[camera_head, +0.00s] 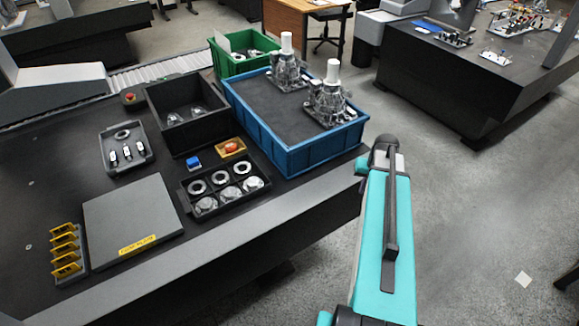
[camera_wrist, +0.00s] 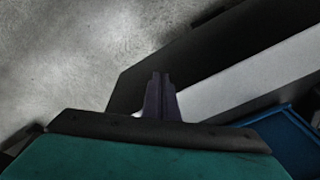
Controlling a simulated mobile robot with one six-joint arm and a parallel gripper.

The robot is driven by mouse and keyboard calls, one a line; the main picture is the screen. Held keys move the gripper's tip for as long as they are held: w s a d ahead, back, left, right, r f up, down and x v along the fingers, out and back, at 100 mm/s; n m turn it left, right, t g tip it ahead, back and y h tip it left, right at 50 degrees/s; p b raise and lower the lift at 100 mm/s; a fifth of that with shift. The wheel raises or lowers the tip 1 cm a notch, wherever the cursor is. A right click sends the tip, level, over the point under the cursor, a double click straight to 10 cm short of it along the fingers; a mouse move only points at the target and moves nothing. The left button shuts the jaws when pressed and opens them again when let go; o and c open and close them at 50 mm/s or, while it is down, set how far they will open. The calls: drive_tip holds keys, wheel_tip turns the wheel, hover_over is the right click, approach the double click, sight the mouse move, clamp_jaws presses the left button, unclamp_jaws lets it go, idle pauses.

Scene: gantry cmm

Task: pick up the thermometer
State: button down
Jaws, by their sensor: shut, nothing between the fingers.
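I cannot pick out the thermometer for certain in either view. Small candidates on the dark table (camera_head: 50,190) are a blue block (camera_head: 193,162) and a red-orange piece (camera_head: 232,147) in a yellow holder, both too small to identify. My gripper (camera_wrist: 160,76) shows in the wrist view with its two dark fingers together and nothing between them. It is over the grey floor and the table's edge, apart from any small object. In the head view my teal arm rises right of the table, and the fingers cannot be made out.
A blue crate (camera_head: 262,136) with two metal assemblies stands near the table's right end. Nearby are a green bin (camera_head: 222,66), a black box (camera_head: 178,141), a black tray (camera_head: 225,203) of round parts, a grey tray (camera_head: 107,160) and a flat plate (camera_head: 130,215).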

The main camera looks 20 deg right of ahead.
drive_tip(key=w+d+r+n+t+h, duration=0.1)
drive_tip(key=w+d+r+n+t, duration=0.1)
drive_tip(key=d+r, duration=1.1)
drive_tip(key=shift+w+d+r+n+t, duration=0.15)
drive_tip(key=shift+w+r+n+t, duration=0.15)
drive_tip(key=shift+w+r, duration=0.05)
drive_tip(key=c, duration=2.5)
unclamp_jaws()
